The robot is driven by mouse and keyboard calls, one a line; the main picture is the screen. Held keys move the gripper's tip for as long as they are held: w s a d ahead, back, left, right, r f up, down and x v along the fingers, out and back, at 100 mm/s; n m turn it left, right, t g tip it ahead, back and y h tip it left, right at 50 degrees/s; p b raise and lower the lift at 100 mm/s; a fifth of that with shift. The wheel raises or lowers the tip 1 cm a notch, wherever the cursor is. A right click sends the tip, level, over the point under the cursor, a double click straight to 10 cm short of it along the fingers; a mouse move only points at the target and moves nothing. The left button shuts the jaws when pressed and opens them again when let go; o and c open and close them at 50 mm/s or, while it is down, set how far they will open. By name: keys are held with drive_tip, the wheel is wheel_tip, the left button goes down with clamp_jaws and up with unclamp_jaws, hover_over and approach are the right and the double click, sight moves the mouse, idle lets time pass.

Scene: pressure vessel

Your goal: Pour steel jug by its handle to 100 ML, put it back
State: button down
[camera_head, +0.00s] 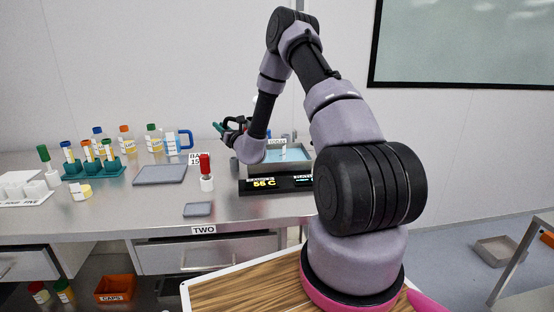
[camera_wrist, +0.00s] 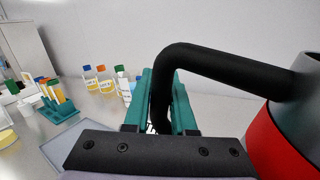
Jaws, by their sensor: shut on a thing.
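The jug (camera_wrist: 285,135) fills the right edge of the wrist view, with a grey steel upper part, a red lower body and a thick black handle (camera_wrist: 215,58). My gripper (camera_wrist: 165,100) has its teal fingers closed around the downward part of that handle. In the head view, my gripper (camera_head: 228,130) is over the back of the bench, left of the water bath, and the jug is mostly hidden by my arm. A clear measuring jug with a blue handle (camera_head: 184,139) stands at the back of the bench; its markings are too small to read.
A water bath (camera_head: 309,163) with a 55 C display stands under my forearm. A grey mat (camera_head: 160,175), a red-topped bottle (camera_head: 206,172) and a small grey pad (camera_head: 198,209) lie left of it. Teal tube racks (camera_head: 95,174) and several capped bottles (camera_head: 153,138) stand further left.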

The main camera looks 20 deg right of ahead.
drive_tip(key=f+n, duration=0.1)
drive_tip(key=a+f+n+g, duration=0.1)
drive_tip(key=shift+w+a+f+n+g, duration=0.35)
drive_tip(key=shift+f+n+g, duration=0.05)
drive_tip(key=shift+r, duration=0.1)
wheel_tip(320, 180, up, 3)
drive_tip(key=shift+f, duration=0.1)
drive_tip(key=shift+s, duration=0.1)
idle(0.3)
